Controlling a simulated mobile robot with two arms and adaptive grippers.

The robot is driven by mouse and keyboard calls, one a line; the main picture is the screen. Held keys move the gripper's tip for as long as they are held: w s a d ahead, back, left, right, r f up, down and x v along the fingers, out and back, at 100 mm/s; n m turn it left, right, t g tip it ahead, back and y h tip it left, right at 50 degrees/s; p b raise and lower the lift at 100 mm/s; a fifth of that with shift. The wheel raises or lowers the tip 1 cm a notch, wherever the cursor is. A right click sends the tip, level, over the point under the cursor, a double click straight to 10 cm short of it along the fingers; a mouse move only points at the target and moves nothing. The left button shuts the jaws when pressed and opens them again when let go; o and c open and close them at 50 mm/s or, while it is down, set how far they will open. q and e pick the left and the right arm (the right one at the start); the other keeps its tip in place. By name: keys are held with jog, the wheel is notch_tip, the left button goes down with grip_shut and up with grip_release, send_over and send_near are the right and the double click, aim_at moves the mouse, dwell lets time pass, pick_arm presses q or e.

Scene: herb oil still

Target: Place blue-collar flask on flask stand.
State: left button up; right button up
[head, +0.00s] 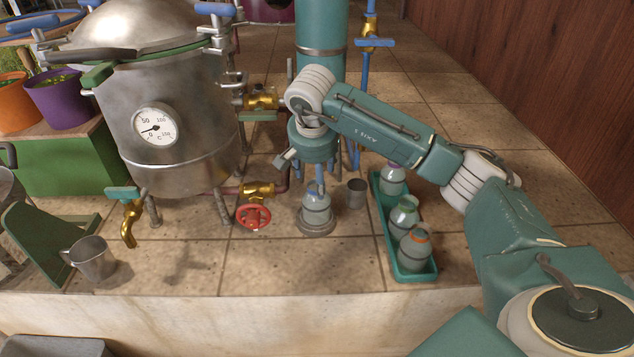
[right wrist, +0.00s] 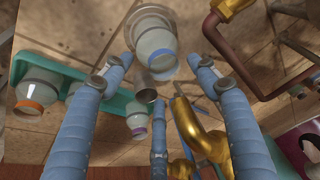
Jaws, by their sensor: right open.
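The blue-collar flask (head: 316,210) stands upright on the round grey flask stand (head: 318,231) in the head view, just below my right gripper (head: 319,185). In the right wrist view the flask (right wrist: 155,42) shows its blue collar toward the camera, with the stand's rim (right wrist: 146,9) behind it. My right gripper (right wrist: 158,62) is open; its blue fingers are spread to either side of the flask's collar end, with visible gaps. My left gripper is not in view.
A green tray (head: 431,271) right of the stand holds flasks with purple, green and orange collars. A metal cup (head: 356,193) stands between them. The still (head: 185,120), a red valve wheel (head: 253,217) and brass fittings are left. A jug (head: 93,258) stands front left.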

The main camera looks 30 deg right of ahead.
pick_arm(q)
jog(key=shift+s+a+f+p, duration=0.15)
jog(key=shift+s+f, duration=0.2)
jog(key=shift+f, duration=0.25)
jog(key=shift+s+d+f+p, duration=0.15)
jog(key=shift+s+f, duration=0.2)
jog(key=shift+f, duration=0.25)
pick_arm(e)
jog(key=v, duration=0.7)
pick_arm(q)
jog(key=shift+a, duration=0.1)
pick_arm(e)
jog(key=shift+s+a+r, duration=0.1)
jog(key=shift+r, duration=0.05)
